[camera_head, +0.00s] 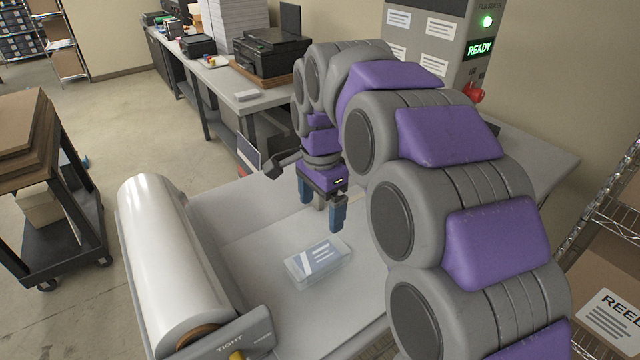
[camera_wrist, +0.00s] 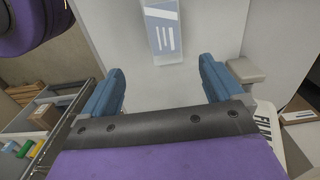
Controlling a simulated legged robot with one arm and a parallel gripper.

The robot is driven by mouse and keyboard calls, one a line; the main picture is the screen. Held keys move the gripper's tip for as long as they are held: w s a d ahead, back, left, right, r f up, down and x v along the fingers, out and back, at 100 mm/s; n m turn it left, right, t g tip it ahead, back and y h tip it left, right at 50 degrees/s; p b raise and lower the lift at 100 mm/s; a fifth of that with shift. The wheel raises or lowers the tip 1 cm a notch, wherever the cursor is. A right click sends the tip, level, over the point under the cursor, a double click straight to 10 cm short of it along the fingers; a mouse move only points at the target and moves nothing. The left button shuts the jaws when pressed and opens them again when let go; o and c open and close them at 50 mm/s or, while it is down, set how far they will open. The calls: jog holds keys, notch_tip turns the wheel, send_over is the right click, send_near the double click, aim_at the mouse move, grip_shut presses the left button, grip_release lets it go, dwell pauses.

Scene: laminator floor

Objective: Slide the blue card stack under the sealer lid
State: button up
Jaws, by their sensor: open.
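The blue card stack (camera_head: 318,262) lies on the pale work table (camera_head: 250,245) in the head view, a pale block with blue and white marks on top. In the wrist view the stack (camera_wrist: 162,32) shows at the top, ahead of the fingers and between their lines. My gripper (camera_head: 322,208) is open and empty, above the table and just behind the stack in the head view. Its two blue fingers show in the wrist view (camera_wrist: 160,88), apart from the stack. I cannot make out the sealer lid for certain; my arm hides part of the machine.
A large film roll (camera_head: 172,265) lies along the table's left side. A tall grey cabinet (camera_head: 440,45) with a green READY sign stands behind my arm. A cart with cardboard (camera_head: 25,125) stands left, a wire shelf (camera_head: 610,215) right. The table around the stack looks clear.

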aim_at(320, 255)
jog(key=shift+w+a, duration=0.2)
jog(key=shift+w, duration=0.25)
jog(key=shift+d+f, duration=0.1)
notch_tip(320, 255, down, 17)
jog(key=b, duration=0.3)
jog(key=shift+f, duration=0.1)
jog(key=shift+c, duration=0.2)
jog(key=c, duration=1.1)
